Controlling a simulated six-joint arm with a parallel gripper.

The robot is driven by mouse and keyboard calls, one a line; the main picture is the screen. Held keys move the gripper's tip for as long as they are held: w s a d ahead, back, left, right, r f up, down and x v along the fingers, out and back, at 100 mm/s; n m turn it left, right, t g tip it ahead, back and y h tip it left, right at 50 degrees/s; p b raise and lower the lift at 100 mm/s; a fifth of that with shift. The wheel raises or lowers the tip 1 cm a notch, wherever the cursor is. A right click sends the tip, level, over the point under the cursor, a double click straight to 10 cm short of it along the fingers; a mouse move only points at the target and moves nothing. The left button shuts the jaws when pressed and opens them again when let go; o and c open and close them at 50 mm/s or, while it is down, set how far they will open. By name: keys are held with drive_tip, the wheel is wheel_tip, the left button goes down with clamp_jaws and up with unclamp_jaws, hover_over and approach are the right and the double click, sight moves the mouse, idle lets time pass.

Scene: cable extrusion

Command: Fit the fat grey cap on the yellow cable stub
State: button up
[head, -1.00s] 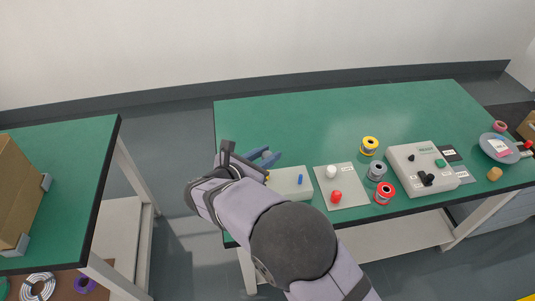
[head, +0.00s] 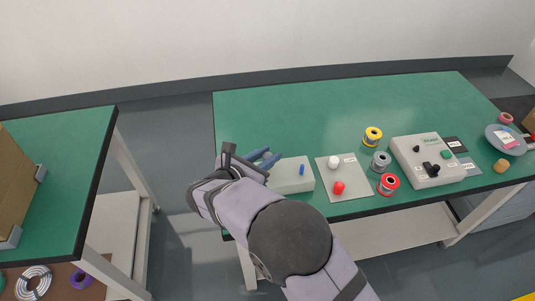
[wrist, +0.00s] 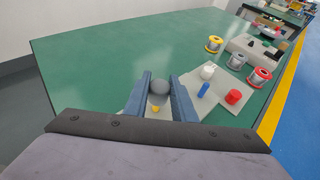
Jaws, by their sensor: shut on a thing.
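My gripper (wrist: 161,97) is shut on the fat grey cap (wrist: 160,86), a round grey piece between the blue fingertips. In the head view my gripper (head: 264,158) is at the left end of the pale block (head: 291,179). The yellow cable stub (wrist: 155,108) shows between the fingers, below the cap in the wrist view; the two look apart, but the height gap cannot be told. The stub is hidden behind my gripper in the head view. A blue stub (head: 302,169) stands on the same block, right of my gripper.
A grey plate (head: 349,192) right of the block holds a white cap (head: 334,162) and a red cap (head: 339,187). Yellow (head: 373,137), grey (head: 380,162) and red (head: 388,184) spools and a control box (head: 428,160) stand further right. The green bench (head: 300,115) behind is clear.

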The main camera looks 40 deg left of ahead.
drive_tip(key=shift+f+b, duration=0.4)
drive_tip(key=shift+f, duration=0.4)
drive_tip(key=shift+f, duration=0.15)
idle(0.4)
drive_tip(key=o, duration=1.4)
drive_tip(key=shift+r+p, duration=2.6)
drive_tip(key=shift+r, duration=0.95)
